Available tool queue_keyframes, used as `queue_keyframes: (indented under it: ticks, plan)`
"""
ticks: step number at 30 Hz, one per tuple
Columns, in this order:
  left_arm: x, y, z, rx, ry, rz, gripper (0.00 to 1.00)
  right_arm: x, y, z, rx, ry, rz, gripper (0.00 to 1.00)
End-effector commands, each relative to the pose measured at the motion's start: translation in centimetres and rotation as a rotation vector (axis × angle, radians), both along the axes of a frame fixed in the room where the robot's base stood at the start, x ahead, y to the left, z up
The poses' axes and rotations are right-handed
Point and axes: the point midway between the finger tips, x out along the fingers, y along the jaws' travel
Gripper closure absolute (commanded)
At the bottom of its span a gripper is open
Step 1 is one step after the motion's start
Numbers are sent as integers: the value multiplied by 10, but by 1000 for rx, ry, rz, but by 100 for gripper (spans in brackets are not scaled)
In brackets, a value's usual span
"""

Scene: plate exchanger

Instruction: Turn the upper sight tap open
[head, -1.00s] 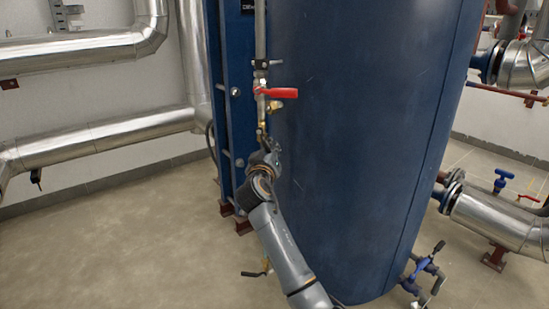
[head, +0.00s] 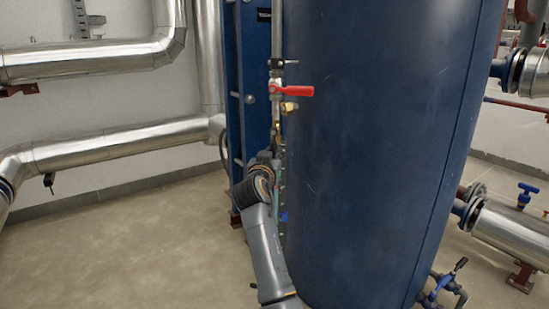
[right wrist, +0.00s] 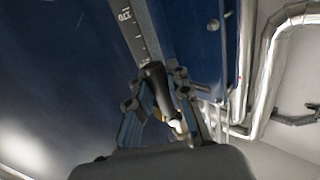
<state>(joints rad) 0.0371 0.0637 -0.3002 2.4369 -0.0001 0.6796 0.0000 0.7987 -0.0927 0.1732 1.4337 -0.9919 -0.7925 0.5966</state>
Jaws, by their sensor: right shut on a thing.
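My right gripper (head: 275,152) is beside the blue tank's left edge, below a red-handled tap (head: 290,91) on a vertical pipe. In the right wrist view its fingers (right wrist: 156,90) are shut on a dark lever (right wrist: 154,77), which stands up between them. The tap body that this lever belongs to is mostly hidden by the gripper. I cannot tell for certain that it is the upper sight tap. The red lever points right, across its pipe. A marked scale strip (right wrist: 134,28) runs past the fingers. My left gripper is not in view.
The blue tank (head: 385,150) stands close on the right of my arm. A blue upright frame (head: 236,120) stands just left of it. Silver pipes (head: 105,142) run along the left wall. The floor (head: 130,245) at the left is clear.

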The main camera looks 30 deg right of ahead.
Motion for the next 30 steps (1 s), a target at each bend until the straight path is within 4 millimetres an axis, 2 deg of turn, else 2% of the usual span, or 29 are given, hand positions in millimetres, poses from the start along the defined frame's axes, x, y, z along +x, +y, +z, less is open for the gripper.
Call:
queue_keyframes:
  ticks: [10,11,14,24,30]
  plan:
    - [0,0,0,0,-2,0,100,1,2,0,9,-5,4,100]
    - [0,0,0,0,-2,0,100,1,2,0,9,-5,4,78]
    - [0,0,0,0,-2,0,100,1,1,0,7,-5,3,58]
    - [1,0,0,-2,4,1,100,-1,2,0,5,-4,2,58]
    - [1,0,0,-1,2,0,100,-20,19,-1,7,-4,3,58]
